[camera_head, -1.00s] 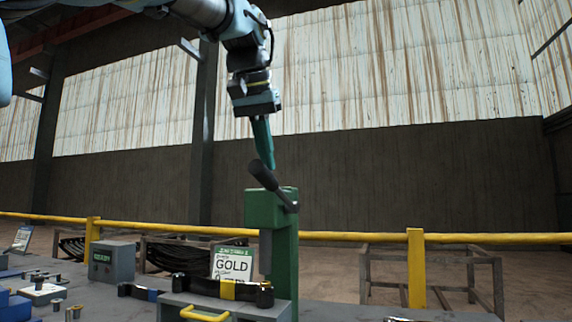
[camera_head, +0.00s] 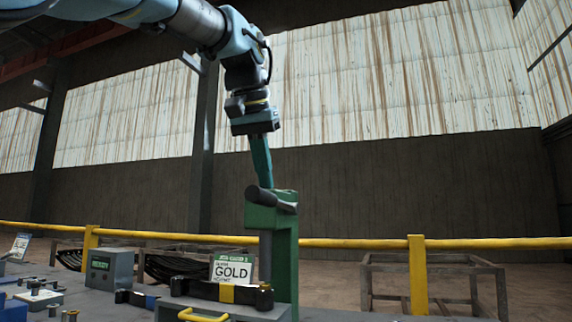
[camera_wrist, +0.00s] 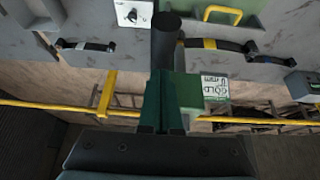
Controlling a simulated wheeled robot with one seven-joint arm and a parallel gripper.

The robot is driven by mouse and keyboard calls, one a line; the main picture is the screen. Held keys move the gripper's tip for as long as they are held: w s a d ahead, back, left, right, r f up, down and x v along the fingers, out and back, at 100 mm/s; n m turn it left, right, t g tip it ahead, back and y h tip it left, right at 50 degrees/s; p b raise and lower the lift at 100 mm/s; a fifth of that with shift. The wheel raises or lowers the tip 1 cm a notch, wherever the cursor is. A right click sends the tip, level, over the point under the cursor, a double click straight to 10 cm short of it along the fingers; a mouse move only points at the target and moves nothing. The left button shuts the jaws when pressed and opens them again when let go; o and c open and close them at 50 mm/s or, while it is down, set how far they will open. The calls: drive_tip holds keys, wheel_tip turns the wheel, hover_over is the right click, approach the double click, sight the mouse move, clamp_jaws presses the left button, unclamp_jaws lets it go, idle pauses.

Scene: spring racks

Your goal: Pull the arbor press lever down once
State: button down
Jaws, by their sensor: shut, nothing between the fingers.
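The green arbor press (camera_head: 284,240) stands at the bench in the middle of the head view. Its dark lever (camera_head: 270,198) now lies close to level, with the thick grip end to the left. My gripper (camera_head: 266,182) is shut and empty, its green fingers pointing down onto the top of the lever's grip end. In the wrist view the lever grip (camera_wrist: 165,45) shows just beyond the fingertips of my gripper (camera_wrist: 163,80). The fingers appear to touch the grip from above, though exact contact is hard to tell.
A GOLD sign (camera_head: 232,269), a dark leaf spring with a yellow band (camera_head: 227,293) and a grey READY box (camera_head: 108,267) stand left of the press. A yellow rail (camera_head: 350,243) runs behind. The air right of the press is clear.

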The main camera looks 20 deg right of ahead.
drive_tip(key=shift+a+f+b, duration=0.1)
drive_tip(key=shift+f+b, duration=0.7)
drive_tip(key=shift+f, duration=0.55)
drive_tip(key=shift+w+d+f+b, duration=0.1)
drive_tip(key=shift+f+b, duration=0.45)
drive_tip(key=shift+f, duration=0.3)
drive_tip(key=shift+w+d+f+b, duration=0.1)
drive_tip(key=shift+f+b, duration=0.45)
drive_tip(key=shift+f, duration=0.3)
drive_tip(key=shift+s+f+b, duration=0.1)
drive_tip(key=shift+f+b, duration=0.35)
drive_tip(key=shift+f, duration=0.35)
drive_tip(key=shift+r, duration=0.1)
